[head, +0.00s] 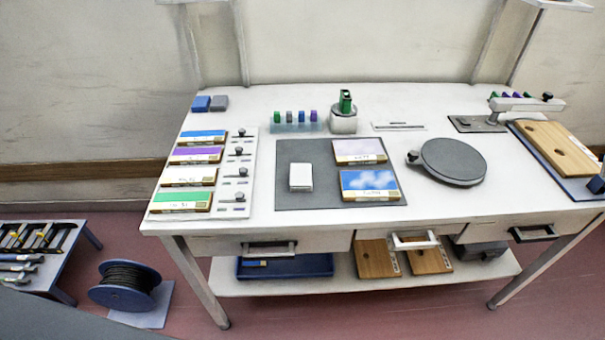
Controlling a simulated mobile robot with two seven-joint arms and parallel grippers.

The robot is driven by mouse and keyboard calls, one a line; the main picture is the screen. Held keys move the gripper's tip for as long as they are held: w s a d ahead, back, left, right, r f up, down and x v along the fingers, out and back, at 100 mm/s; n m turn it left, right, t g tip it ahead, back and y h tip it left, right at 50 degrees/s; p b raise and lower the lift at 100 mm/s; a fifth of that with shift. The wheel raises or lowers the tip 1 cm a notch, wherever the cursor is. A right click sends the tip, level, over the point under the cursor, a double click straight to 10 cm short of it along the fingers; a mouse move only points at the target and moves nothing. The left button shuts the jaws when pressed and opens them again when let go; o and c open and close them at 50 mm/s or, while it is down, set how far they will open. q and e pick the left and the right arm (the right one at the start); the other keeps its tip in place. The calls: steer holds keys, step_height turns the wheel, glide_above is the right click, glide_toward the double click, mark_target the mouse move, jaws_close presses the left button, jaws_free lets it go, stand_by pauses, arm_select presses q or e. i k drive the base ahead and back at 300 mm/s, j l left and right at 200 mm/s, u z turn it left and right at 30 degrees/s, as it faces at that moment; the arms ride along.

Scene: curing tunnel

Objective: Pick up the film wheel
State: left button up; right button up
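Nothing in the head view is marked as a film wheel, and I cannot tell for sure which thing it is. A blue reel (125,285) wound with dark material stands at the lower left, on a pale blue plate (150,308) near the floor. A round dark grey disc (453,161) with a black knob at its left side lies on the right half of the white table. Neither of my grippers shows in this view.
The white table (240,222) holds a rack of coloured packs (245,180), a dark mat (295,200) with a white block (301,177), and a wooden board (555,148). A low tool stand (55,270) is left of the reel. Bare table surrounds the disc.

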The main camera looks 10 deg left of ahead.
mark_target(345, 108)
steer(key=i+l, duration=0.1)
steer(key=l, duration=0.95)
steer(key=i+l, duration=0.15)
steer(key=l, duration=0.4)
